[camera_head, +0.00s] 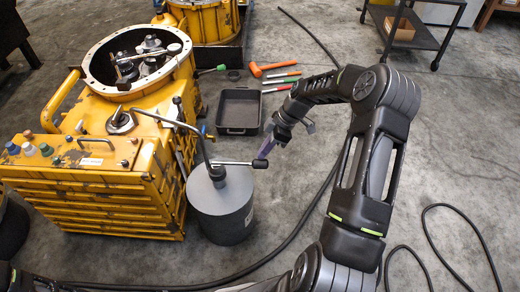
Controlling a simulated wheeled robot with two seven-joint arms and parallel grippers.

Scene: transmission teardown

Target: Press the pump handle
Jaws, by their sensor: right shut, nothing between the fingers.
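The pump is a grey drum (222,215) standing on the floor at the right side of the yellow transmission. Its pump handle (240,163) is a thin bar with a black grip (260,164) sticking out to the right from the top of the drum, roughly level. A bent spout pipe rises from the drum toward the transmission. My right gripper (265,152) reaches in from the right, shut and empty, with its fingertips close to the black grip. I cannot tell whether they touch. My left gripper is not in view.
The yellow transmission (95,190) with an open round housing fills the left. A black tray (239,110) and several hand tools, including an orange hammer (270,69), lie behind the pump. Black hoses (300,225) cross the floor. A dark cart (420,35) stands at the back right.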

